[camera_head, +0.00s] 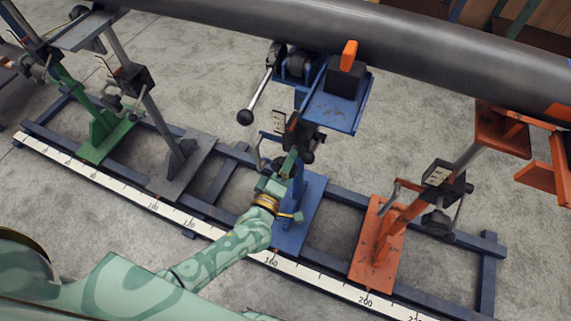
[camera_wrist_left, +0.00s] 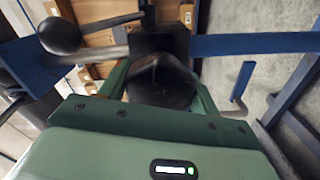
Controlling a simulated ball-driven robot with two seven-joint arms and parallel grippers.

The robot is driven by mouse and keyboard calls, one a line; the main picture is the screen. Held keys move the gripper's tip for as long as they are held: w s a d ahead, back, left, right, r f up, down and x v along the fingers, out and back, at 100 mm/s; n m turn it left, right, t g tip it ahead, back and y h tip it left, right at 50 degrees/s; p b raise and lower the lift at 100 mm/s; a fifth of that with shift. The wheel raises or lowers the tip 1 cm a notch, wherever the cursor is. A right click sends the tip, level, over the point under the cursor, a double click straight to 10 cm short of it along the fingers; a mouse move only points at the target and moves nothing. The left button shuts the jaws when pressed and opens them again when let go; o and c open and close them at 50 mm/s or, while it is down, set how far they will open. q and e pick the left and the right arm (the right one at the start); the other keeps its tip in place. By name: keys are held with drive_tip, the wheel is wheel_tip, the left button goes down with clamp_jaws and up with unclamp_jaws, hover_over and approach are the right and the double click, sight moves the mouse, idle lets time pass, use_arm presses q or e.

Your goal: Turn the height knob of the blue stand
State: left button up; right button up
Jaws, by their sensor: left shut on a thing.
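The blue stand (camera_head: 312,192) stands on the rail frame in the middle of the head view, its blue head under the big pipe. My left gripper (camera_head: 287,165) reaches its column from the front, just below the dark clamp block. In the left wrist view its two green fingers (camera_wrist_left: 160,88) lie on either side of a dark, rounded knob (camera_wrist_left: 160,74), shut on it. In the head view the gripper mostly hides this knob. My right gripper is not in view.
A long dark pipe (camera_head: 420,50) runs across the top. A lever with a black ball (camera_head: 244,117) sticks out left of the blue head. Green (camera_head: 105,138), grey (camera_head: 182,165) and orange (camera_head: 378,245) stands share the rail. A white scale (camera_head: 215,230) runs along its front.

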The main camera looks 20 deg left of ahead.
use_arm(q)
drive_tip(key=n, duration=0.3)
drive_tip(key=shift+f+n, duration=0.1)
drive_tip(key=shift+n, duration=0.2)
drive_tip(key=n, duration=0.2)
drive_tip(key=shift+n, duration=0.3)
drive_tip(key=shift+n+b, duration=0.4)
drive_tip(key=shift+n, duration=1.1)
drive_tip(key=o, duration=1)
drive_tip(key=shift+s, duration=0.1)
